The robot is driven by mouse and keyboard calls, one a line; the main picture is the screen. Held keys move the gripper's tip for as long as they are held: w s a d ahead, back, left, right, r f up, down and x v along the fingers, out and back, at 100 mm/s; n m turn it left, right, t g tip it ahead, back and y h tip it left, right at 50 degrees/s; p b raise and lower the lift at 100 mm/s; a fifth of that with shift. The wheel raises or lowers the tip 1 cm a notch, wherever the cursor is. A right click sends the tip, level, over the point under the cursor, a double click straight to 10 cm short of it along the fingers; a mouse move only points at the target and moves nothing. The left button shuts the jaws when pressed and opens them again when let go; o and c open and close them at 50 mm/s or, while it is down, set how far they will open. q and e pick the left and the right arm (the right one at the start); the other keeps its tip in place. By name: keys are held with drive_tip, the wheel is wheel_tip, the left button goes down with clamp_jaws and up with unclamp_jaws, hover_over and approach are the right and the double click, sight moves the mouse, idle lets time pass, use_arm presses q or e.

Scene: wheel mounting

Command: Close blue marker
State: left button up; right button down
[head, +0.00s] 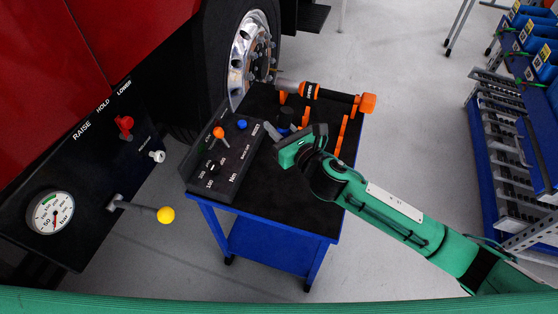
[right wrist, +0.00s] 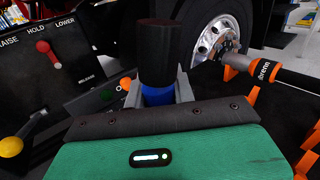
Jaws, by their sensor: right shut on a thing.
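My right gripper (head: 279,129) is over the back part of the black-topped cart, beside the control box. In the right wrist view, its two grey fingers (right wrist: 157,90) are shut on a thick marker. The marker has a dark upper part (right wrist: 160,50) and a blue band (right wrist: 157,96) low down between the fingers. It looks about upright in that view. In the head view, its dark end (head: 286,116) shows just beyond the fingers. The marker's lower end is hidden by my gripper. My left gripper is in neither view.
The control box (head: 222,150) with orange and blue knobs stands on the cart's left side. An orange-and-grey wheel tool (head: 325,93) lies in orange holders at the back. A truck wheel (head: 250,55) is behind. The cart's front top (head: 290,215) is clear.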

wheel_tip(320, 180, down, 8)
drive_tip(key=shift+r+b, duration=0.2)
drive_tip(key=shift+b, duration=0.6)
drive_tip(key=shift+f, duration=0.35)
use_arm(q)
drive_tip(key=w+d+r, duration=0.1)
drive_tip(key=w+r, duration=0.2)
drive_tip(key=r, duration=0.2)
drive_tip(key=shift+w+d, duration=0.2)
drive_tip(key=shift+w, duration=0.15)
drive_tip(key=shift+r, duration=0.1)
use_arm(e)
wheel_tip(320, 180, down, 3)
drive_tip(key=shift+r+b, duration=0.1)
drive_tip(key=shift+b, duration=0.4)
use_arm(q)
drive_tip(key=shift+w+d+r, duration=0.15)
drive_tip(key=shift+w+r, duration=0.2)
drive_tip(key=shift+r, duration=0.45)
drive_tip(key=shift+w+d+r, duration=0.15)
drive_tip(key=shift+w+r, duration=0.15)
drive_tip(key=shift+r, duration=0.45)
use_arm(e)
drive_tip(key=shift+f, duration=0.4)
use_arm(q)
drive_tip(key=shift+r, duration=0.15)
use_arm(e)
drive_tip(key=shift+f, duration=0.15)
